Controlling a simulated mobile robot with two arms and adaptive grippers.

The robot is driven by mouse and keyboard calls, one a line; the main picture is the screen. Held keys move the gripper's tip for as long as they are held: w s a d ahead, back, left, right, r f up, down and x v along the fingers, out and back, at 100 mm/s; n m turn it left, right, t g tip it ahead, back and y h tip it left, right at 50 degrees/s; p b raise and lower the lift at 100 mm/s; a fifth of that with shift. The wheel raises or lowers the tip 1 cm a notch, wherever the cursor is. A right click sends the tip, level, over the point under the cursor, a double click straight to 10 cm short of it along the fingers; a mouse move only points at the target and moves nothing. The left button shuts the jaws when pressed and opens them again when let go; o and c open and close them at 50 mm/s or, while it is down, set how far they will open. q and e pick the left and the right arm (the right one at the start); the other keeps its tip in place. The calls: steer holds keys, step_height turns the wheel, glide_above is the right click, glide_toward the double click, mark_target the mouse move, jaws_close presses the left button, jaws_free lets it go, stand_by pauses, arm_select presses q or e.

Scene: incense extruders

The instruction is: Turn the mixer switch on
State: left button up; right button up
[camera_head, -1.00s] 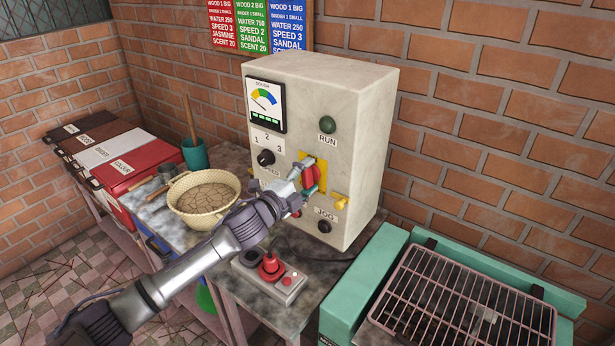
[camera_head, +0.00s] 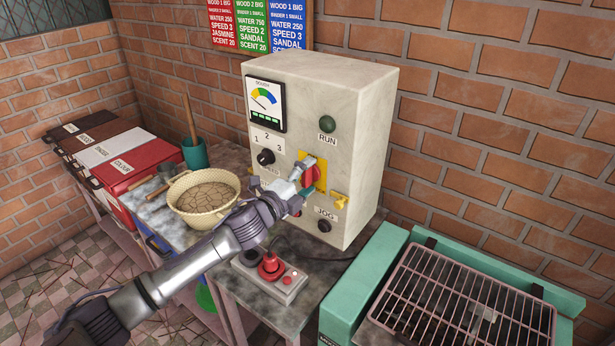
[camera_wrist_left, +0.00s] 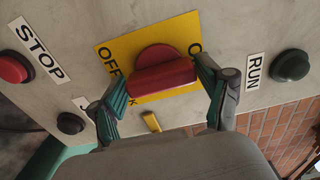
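The mixer switch is a red knob (camera_head: 311,178) on a yellow plate on the front of the pale control box (camera_head: 292,108). In the left wrist view the red knob (camera_wrist_left: 162,74) lies across the yellow plate (camera_wrist_left: 112,47), between the OFF label and a partly hidden label starting with O. My left gripper (camera_head: 300,188) is at the plate. In the left wrist view its two teal fingers (camera_wrist_left: 161,88) stand apart, one near each end of the knob. I cannot tell whether they touch it. My right gripper is not in view.
A green RUN button (camera_head: 327,124), a speed dial (camera_head: 266,157) and a black JOG button (camera_head: 324,226) surround the switch. The red STOP button (camera_wrist_left: 14,68) shows in the wrist view.

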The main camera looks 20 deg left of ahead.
arm_select(q)
steer(key=shift+o, duration=0.5)
steer(key=v, duration=1.2)
steer(key=shift+r, duration=0.1)
